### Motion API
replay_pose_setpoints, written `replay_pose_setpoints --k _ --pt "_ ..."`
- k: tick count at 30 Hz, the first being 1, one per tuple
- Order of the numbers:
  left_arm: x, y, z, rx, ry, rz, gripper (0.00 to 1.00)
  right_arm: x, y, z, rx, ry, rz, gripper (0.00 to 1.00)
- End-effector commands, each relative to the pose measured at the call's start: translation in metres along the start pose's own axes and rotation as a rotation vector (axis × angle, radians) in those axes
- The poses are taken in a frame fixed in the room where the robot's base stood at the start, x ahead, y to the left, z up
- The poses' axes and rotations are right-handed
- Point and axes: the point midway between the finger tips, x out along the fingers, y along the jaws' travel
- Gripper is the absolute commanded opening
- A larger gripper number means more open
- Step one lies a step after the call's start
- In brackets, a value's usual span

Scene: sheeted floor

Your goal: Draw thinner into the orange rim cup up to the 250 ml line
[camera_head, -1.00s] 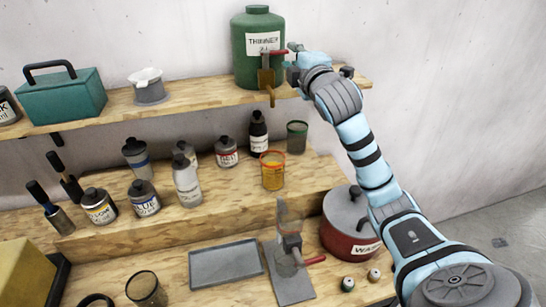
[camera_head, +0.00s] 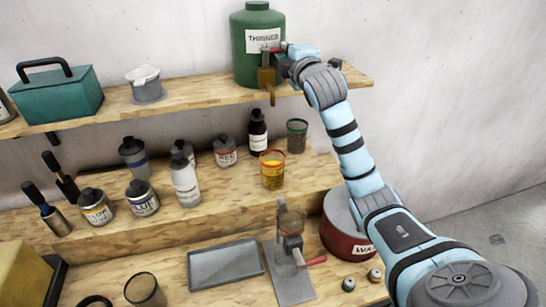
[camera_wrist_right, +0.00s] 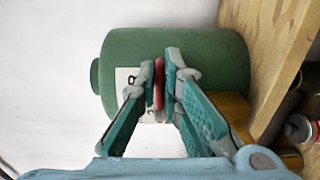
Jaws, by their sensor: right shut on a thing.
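The green thinner container (camera_head: 251,50) stands on the upper shelf with a brass-coloured tap (camera_head: 266,78) on its front. The tap has a red handle (camera_head: 270,50), mostly hidden by my gripper. My right gripper (camera_head: 283,53) is at the handle; in the right wrist view its fingers (camera_wrist_right: 161,72) are shut on the red handle (camera_wrist_right: 159,88). The orange rim cup (camera_head: 272,172) stands upright on the middle shelf, below the tap. Yellow-orange shows inside it; I cannot read its level or lines. My left gripper is not in view.
A dark green-rimmed cup (camera_head: 297,137) and a black bottle (camera_head: 257,131) stand close behind the orange rim cup. Several paint bottles stand left of it. A red pot (camera_head: 343,240), a grey tray (camera_head: 226,265) and a stand with a clear funnel (camera_head: 290,235) are below.

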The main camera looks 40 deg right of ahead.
Motion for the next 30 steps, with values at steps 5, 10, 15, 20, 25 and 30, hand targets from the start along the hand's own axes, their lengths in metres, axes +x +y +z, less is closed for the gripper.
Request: replay_pose_setpoints --k 5,10,15,20,25,30 --pt "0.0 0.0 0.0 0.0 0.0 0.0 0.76 0.002 0.0 0.001 -0.002 0.035 -0.001 0.0" --pt "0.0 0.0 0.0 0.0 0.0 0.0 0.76 0.005 0.0 0.002 0.0 0.111 -0.001 0.0" --pt "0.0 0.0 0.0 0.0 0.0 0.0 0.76 0.006 0.0 0.001 0.001 0.125 0.0 0.0" --pt "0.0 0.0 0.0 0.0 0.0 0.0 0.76 0.006 0.0 0.002 0.001 0.129 -0.001 0.0" --pt "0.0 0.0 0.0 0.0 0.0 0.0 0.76 0.01 -0.001 0.003 0.0 0.198 -0.002 0.0" --pt "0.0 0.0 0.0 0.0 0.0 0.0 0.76 0.012 0.0 0.002 0.002 0.248 0.0 0.0"
